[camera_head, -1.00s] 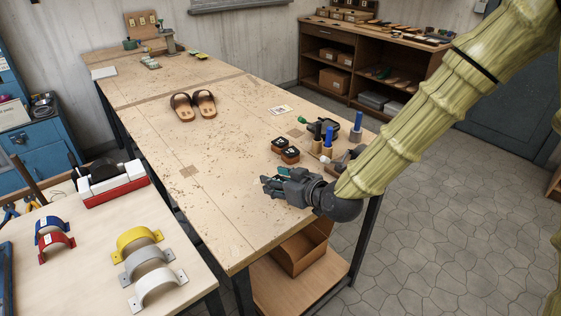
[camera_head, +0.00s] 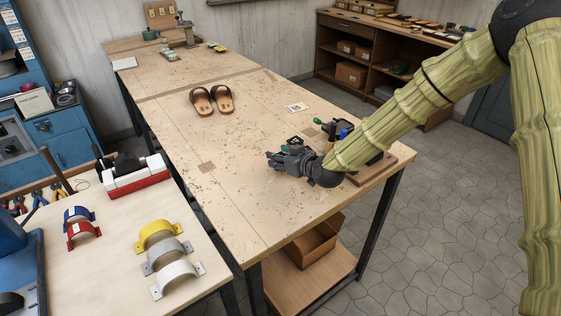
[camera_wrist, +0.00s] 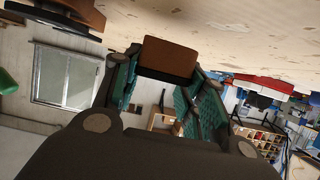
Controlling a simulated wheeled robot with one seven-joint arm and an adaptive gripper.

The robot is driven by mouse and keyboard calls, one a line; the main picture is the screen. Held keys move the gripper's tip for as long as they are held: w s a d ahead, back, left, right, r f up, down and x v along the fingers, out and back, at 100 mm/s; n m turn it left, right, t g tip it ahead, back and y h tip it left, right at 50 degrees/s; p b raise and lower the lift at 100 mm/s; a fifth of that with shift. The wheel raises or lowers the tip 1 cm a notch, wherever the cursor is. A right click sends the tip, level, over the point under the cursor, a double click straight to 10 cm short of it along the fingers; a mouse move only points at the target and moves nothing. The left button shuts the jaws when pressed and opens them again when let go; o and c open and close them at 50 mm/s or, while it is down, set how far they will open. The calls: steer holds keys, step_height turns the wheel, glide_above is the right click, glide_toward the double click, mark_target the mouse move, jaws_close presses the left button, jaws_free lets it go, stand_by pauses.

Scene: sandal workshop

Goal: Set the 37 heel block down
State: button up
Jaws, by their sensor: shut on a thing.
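A brown heel block (camera_wrist: 168,60) is between the green-padded fingers of my gripper (camera_wrist: 165,85) in the wrist view, where the scene appears upside down. No number shows on its visible face. The pale tabletop lies right beyond the block; I cannot tell whether they touch. In the head view my gripper (camera_head: 273,161) is low over the workbench (camera_head: 225,205), and the held block cannot be made out there. Another dark heel block with a white label (camera_head: 296,140) stands just behind my gripper.
A pair of brown sandals (camera_head: 212,100) lies farther back on the bench. A small printed card (camera_head: 296,107) lies to their right. A wooden stand (camera_head: 372,170) with tools is partly hidden behind my arm. The bench left of my gripper is clear.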

step_height(320, 180, down, 2)
steer(key=shift+f+p, duration=0.15)
steer(key=shift+p, duration=0.35)
steer(key=shift+f, duration=0.25)
steer(key=shift+f, duration=0.2)
steer(key=o, duration=1.1)
steer(key=shift+r, duration=0.1)
steer(key=shift+r, duration=0.2)
steer(key=shift+s+d, duration=0.15)
steer(key=b+v, duration=0.3)
steer(key=v, duration=0.8)
steer(key=shift+s+d+r, duration=0.1)
steer(key=shift+s+r, duration=0.05)
steer(key=shift+s, duration=0.05)
